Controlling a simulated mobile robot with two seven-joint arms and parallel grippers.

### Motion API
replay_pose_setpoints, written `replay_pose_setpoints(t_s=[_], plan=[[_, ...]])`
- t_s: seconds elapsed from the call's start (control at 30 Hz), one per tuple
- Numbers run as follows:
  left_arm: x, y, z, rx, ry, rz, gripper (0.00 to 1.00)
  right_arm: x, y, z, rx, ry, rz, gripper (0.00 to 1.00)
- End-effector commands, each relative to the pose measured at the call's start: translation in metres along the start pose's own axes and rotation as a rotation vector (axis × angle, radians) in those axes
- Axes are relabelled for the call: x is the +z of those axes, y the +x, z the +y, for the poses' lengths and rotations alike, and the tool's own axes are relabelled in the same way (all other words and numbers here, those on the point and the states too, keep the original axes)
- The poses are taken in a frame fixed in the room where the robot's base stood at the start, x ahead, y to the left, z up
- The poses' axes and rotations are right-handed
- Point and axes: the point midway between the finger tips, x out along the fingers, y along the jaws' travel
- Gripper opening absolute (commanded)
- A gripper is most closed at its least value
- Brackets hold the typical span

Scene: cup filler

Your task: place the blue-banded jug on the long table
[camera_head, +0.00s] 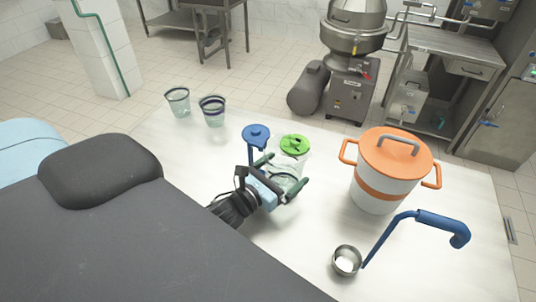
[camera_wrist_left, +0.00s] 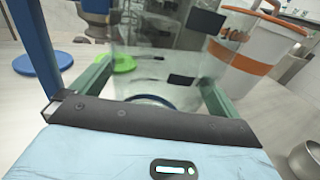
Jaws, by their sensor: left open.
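A clear vessel (camera_head: 292,165) stands at my left gripper (camera_head: 284,171), between its open green fingers. In the left wrist view the clear vessel (camera_wrist_left: 150,75) shows a dark blue ring low down and dark patches on its wall; I cannot tell for sure that it is the blue-banded jug. Contact with the fingers is unclear. A clear cup with dark blue bands (camera_head: 212,111) stands at the far left of the pale long table (camera_head: 345,135), beside a clear cup with a grey rim (camera_head: 178,101). My right gripper is not in view.
A green lid (camera_head: 294,143) and a blue lid (camera_head: 256,133) are just beyond the gripper. A blue bar rises beside its left finger. A white pail with orange lid (camera_head: 398,152) stands right. A steel ladle (camera_head: 346,261) with blue handle is near front. Table is clear around the cups.

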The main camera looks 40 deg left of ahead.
Motion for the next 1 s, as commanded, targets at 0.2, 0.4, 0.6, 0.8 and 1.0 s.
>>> replay_pose_setpoints(t_s=[0.2,0.4,0.6,0.8,1.0], plan=[[-0.005,-0.034,0.0,-0.001,-0.002,0.008,1.0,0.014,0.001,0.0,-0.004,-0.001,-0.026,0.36],[-0.005,-0.072,0.0,0.0,-0.001,0.01,1.0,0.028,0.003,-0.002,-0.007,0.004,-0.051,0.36],[-0.004,-0.101,0.0,0.001,-0.002,0.008,1.0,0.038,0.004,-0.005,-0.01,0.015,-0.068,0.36],[-0.002,-0.116,0.0,0.001,-0.002,0.003,1.0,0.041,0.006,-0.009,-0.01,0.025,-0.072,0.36],[-0.001,-0.119,0.0,0.0,-0.001,0.001,1.0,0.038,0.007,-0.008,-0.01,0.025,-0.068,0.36]])
